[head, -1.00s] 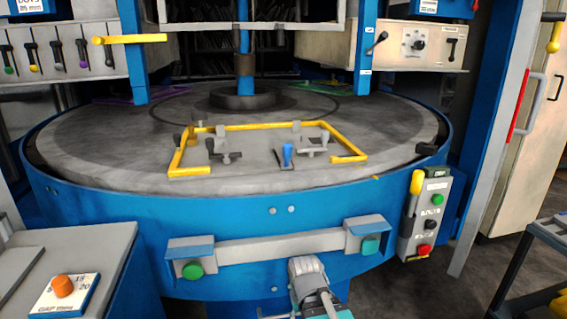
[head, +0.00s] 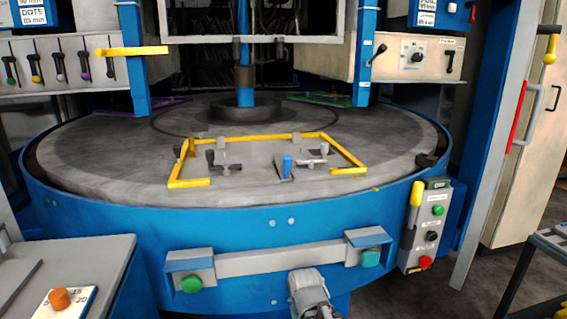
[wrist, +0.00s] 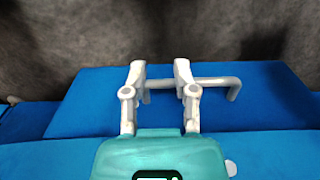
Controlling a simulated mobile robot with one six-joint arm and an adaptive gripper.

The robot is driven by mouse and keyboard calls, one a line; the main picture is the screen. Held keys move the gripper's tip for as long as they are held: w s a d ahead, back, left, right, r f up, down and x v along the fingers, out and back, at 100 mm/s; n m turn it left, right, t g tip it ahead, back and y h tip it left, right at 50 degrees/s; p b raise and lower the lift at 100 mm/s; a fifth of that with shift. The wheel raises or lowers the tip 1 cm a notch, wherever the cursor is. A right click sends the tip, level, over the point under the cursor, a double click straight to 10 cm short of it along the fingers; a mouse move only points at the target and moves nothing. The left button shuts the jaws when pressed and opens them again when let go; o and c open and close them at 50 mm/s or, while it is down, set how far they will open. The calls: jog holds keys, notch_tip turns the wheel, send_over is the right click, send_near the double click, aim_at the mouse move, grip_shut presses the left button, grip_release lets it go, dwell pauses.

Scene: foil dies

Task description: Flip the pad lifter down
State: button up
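No part carries a readable pad lifter label. A short blue lever (head: 287,166) stands upright inside the yellow frame (head: 262,139) on the round grey table; it may be the pad lifter, but I cannot be sure. My gripper (wrist: 160,68) shows in the wrist view with its two pale fingers apart and nothing clasped between them. A grey bent bar (wrist: 215,81) runs across just beyond the fingers, in front of a blue surface (wrist: 275,95); I cannot tell whether they touch. In the head view only a grey part of my arm shows at the bottom.
The round table (head: 100,160) has a blue rim. A grey bar (head: 280,252) with green buttons crosses its front. A control box (head: 426,225) with a yellow lever hangs at the right. A grey cabinet (head: 85,262) stands at the lower left. The table's left part is clear.

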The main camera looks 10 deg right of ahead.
jog(key=shift+r+p, duration=0.4)
jog(key=shift+r, duration=0.05)
grip_shut()
jog(key=w+r+n+p, duration=0.1)
jog(key=w+r+p, duration=0.2)
jog(key=r+p, duration=2.1)
jog(key=w+r+n+p, duration=0.1)
jog(key=w+r+p, duration=0.1)
jog(key=r+p, duration=2.1)
jog(key=w+r+n+t+p, duration=0.1)
jog(key=w+r+n+p, duration=0.2)
jog(key=w+n, duration=0.5)
jog(key=w+r+n+t+p, duration=0.1)
jog(key=w+r+n+p, duration=0.2)
jog(key=w+n, duration=0.5)
jog(key=shift+w+r+p, duration=0.3)
jog(key=shift+w+r, duration=0.2)
jog(key=shift+w, duration=1.25)
